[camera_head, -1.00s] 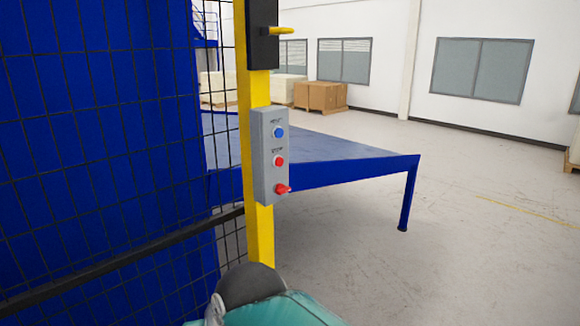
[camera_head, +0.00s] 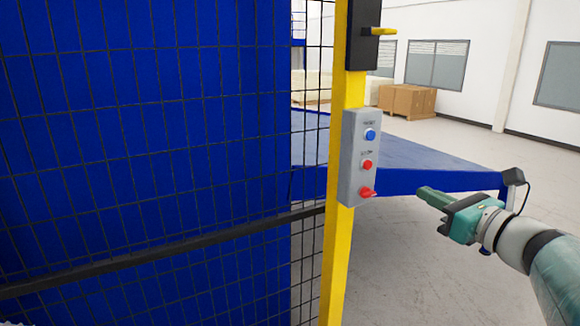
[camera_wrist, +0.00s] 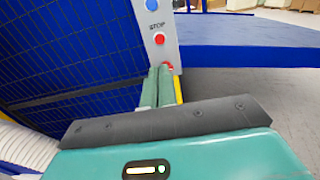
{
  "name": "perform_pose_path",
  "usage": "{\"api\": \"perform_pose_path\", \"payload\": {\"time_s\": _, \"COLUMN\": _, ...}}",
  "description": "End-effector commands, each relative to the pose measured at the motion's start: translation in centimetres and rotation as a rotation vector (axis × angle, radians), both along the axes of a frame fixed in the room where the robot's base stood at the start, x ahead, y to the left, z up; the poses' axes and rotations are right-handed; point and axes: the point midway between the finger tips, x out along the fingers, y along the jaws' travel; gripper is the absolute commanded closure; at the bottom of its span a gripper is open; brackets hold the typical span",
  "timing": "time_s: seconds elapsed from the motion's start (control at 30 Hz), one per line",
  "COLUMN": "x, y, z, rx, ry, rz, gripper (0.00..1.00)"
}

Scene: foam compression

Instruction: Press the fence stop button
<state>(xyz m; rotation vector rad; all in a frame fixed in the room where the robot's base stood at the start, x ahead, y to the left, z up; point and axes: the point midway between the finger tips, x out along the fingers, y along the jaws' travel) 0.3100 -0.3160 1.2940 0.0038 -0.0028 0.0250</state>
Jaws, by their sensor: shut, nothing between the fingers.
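A grey control box (camera_head: 358,150) is fixed to the yellow fence post (camera_head: 341,240). It carries a blue button (camera_head: 370,135) at the top, a red button labelled STOP (camera_head: 367,165) in the middle and a red knob (camera_head: 367,192) at the bottom. In the wrist view the blue button (camera_wrist: 152,5) and the red STOP button (camera_wrist: 158,39) show above my fingertips, which partly cover the lowest red knob. My gripper (camera_head: 421,192) is shut and empty, to the right of the box and apart from it, pointing left towards its lower part.
Black mesh fence (camera_head: 150,130) with a blue panel behind it fills the left side. A black latch with a yellow handle (camera_head: 376,31) sits above the box. A blue platform (camera_head: 430,181) stands behind. Open floor lies at the right.

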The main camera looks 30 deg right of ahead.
Motion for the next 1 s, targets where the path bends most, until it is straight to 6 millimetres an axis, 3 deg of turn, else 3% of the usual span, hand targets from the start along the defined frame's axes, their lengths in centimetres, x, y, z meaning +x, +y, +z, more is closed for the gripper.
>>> {"api": "perform_pose_path", "payload": {"time_s": 0.27, "x": 1.1, "y": 0.2, "z": -0.1, "rx": -0.003, "ry": 0.003, "rz": 0.005, "gripper": 1.00}}
{"api": "perform_pose_path", "payload": {"time_s": 0.8, "x": 11.0, "y": 0.4, "z": -0.1, "rx": -0.003, "ry": 0.005, "rz": 0.005, "gripper": 1.00}}
{"api": "perform_pose_path", "payload": {"time_s": 1.0, "x": 13.5, "y": 0.5, "z": -0.1, "rx": -0.003, "ry": 0.003, "rz": 0.003, "gripper": 1.00}}
